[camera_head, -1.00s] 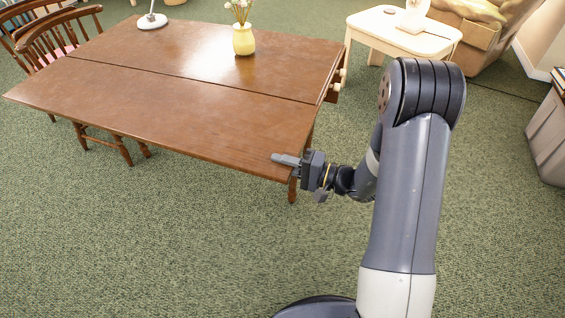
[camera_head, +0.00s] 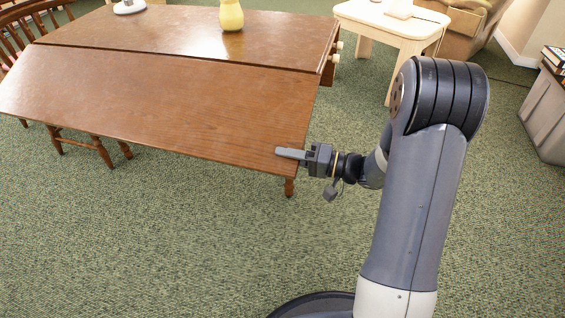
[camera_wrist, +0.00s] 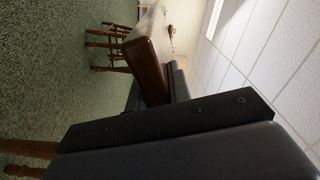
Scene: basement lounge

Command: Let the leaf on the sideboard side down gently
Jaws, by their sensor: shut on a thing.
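The brown wooden table has a near leaf (camera_head: 160,100) hinged along a long seam to the fixed top (camera_head: 170,38). The leaf slopes down from that seam toward me. My gripper (camera_head: 288,153) is shut on the leaf at its near right corner, one finger showing above the wood. In the wrist view, the dark fingers (camera_wrist: 165,125) fill the lower part. The leaf's brown edge (camera_wrist: 148,65) runs away from them there. The finger under the leaf is hidden in the head view.
A yellow vase (camera_head: 231,15) and a white lamp base (camera_head: 129,7) stand on the fixed top. A wooden chair (camera_head: 28,35) is at the left. A cream side table (camera_head: 388,28) stands behind right. The green carpet (camera_head: 190,240) in front is clear.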

